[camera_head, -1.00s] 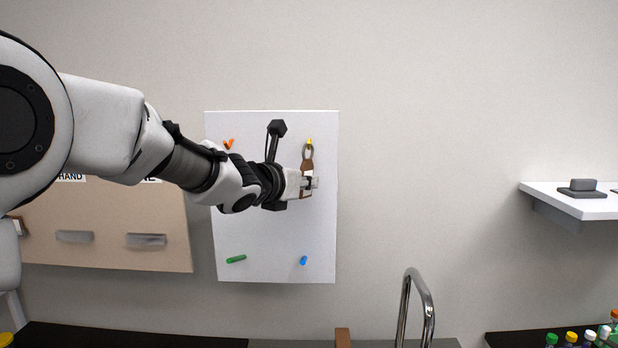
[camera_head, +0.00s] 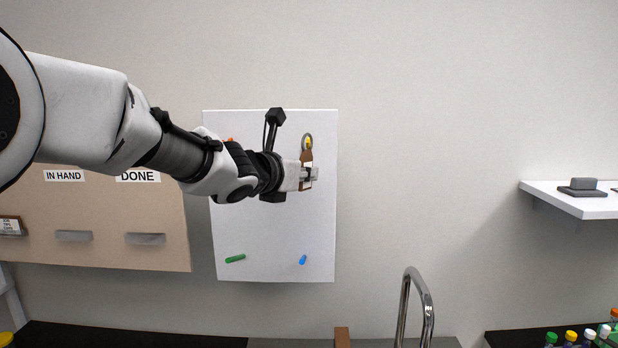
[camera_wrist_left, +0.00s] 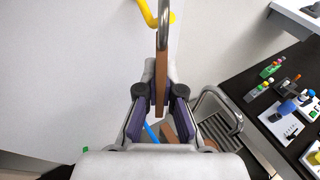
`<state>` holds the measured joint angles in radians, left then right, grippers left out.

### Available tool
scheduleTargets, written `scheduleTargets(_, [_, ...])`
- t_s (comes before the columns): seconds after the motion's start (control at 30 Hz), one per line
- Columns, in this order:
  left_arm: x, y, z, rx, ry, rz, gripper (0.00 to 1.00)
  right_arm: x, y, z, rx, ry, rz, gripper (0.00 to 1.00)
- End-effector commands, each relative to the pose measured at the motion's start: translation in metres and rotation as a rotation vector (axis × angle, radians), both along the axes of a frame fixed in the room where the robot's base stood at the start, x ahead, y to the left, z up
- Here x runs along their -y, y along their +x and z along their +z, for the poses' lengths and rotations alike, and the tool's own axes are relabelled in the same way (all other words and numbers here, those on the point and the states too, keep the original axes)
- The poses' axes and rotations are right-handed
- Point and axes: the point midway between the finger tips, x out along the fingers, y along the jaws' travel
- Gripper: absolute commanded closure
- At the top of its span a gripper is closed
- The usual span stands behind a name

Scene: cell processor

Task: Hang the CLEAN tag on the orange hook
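The brown tag (camera_head: 306,158) has a metal ring (camera_head: 307,135) at its top. My left gripper (camera_head: 309,174) is shut on the tag's lower part in front of the white board. In the left wrist view the tag (camera_wrist_left: 161,85) is edge-on between the fingers, ring up. The ring overlaps the yellow hook (camera_head: 307,143), which shows inside it in the head view. In the wrist view the yellow hook (camera_wrist_left: 151,14) shows on both sides of the ring. The orange hook (camera_head: 229,140) is mostly hidden behind my left arm. The tag's lettering is not readable. My right gripper is out of view.
The white board (camera_head: 270,240) also bears a green hook (camera_head: 235,258) and a blue hook (camera_head: 303,260). A tan board (camera_head: 100,250) with labels and holders is at left. A tap (camera_head: 427,305) rises below right.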

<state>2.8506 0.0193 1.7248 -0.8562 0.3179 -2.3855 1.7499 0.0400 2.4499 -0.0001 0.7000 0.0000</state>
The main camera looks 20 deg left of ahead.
Motion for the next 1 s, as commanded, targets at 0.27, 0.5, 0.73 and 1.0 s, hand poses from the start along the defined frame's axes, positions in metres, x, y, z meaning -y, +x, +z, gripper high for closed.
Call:
scheduleTargets(0.27, [0.000, -0.002, 0.002, 0.001, -0.001, 0.000, 1.00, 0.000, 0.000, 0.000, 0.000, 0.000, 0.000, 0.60])
scheduleTargets(0.5, [0.005, -0.017, 0.003, 0.002, 0.000, 0.000, 1.00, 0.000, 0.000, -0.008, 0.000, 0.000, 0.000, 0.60])
scheduleTargets(0.73, [0.006, -0.024, 0.006, 0.001, -0.001, 0.000, 1.00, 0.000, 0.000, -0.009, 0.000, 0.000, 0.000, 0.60])
scheduleTargets(1.0, [0.010, -0.029, 0.010, -0.003, -0.003, -0.005, 1.00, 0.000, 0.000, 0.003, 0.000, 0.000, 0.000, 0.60])
